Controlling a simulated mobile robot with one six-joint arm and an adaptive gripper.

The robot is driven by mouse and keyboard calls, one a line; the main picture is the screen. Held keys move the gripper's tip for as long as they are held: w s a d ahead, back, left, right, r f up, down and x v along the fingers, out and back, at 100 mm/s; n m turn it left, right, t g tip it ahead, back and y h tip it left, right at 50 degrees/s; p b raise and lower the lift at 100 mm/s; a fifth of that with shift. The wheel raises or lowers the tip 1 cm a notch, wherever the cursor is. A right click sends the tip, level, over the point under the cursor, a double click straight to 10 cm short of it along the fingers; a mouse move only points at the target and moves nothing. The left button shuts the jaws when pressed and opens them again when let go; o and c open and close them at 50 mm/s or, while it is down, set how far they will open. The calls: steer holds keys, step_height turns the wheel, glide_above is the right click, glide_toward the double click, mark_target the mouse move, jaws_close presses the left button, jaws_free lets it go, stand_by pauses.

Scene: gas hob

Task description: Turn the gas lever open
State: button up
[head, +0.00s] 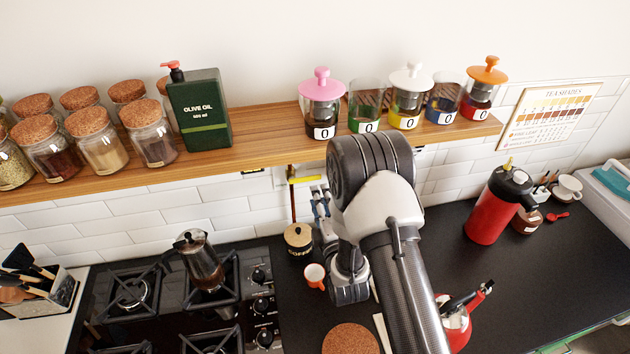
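The gas lever (305,179) is a small yellow handle on the wall just below the wooden shelf. It points sideways to the right, across a thin vertical pipe (292,200). My gripper (319,198) is at the wall just below and to the right of the lever, its fingers pointing up toward it. It looks small and is partly hidden by my arm. I cannot tell whether the fingers touch the lever or how far apart they are.
The shelf (262,150) above carries jars, an olive oil tin (200,110) and lidded canisters. Below stand a coffee canister (298,238) and an orange cup (315,275). A red kettle (455,325) is right.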

mark_target(314, 179)
steer(key=w, duration=0.3)
steer(key=w+a, duration=0.1)
steer(key=w, duration=0.3)
steer(key=shift+a, duration=0.2)
steer(key=shift+c, duration=0.4)
jaws_close()
